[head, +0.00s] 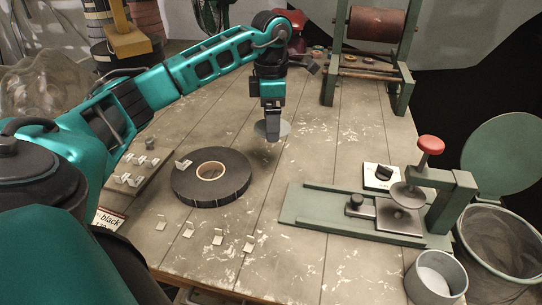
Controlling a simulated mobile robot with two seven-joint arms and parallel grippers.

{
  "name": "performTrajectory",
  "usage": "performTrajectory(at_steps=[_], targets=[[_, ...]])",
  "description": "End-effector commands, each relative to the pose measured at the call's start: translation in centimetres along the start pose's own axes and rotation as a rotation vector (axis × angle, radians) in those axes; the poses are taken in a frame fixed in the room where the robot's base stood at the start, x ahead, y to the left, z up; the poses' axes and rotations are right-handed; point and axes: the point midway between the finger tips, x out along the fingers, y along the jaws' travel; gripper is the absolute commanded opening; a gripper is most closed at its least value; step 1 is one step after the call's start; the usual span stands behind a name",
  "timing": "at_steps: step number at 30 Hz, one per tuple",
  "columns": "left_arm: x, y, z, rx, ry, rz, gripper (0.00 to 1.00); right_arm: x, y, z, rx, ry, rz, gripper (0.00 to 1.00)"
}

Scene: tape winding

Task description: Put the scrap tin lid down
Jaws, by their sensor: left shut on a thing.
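My left gripper (272,108) points down over the middle of the table and is shut on a small grey disc, the scrap tin lid (261,130). The lid is partly hidden by the fingers, and I cannot tell whether it touches the table. A round grey open-topped tin (436,288), which looks like the scrap tin, stands at the front right; its inside looks pale. My right gripper is not in view.
A black tape roll (210,178) lies left of the lid, with small metal clips around it. A green press (400,205) with a red knob stands right. A green-lidded mesh bin (505,240) and a roller frame (370,55) stand beyond. Bare planks surround the lid.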

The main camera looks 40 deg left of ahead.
Motion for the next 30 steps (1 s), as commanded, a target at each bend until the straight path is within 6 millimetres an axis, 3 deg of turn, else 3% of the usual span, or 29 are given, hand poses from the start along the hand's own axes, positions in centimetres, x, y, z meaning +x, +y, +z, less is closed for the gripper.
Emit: performTrajectory(at_steps=[1, 4, 13, 19, 30], targets=[[1.6, -0.1, -0.1, 0.000, 0.004, -0.004, 0.60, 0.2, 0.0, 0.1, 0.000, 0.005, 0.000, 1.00], [3.6, 0.0, 0.0, 0.000, 0.002, -0.001, 0.60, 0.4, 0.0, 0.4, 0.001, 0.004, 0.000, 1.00], [6.1, 0.0, 0.0, 0.000, 0.001, -0.001, 0.60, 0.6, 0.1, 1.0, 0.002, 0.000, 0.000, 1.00], [9.2, -0.1, 0.0, 0.000, 0.000, -0.002, 0.60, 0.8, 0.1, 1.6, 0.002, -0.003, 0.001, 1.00], [9.8, 0.0, 0.0, 0.000, 0.000, 0.000, 0.60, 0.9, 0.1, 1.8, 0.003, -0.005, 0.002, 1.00]])
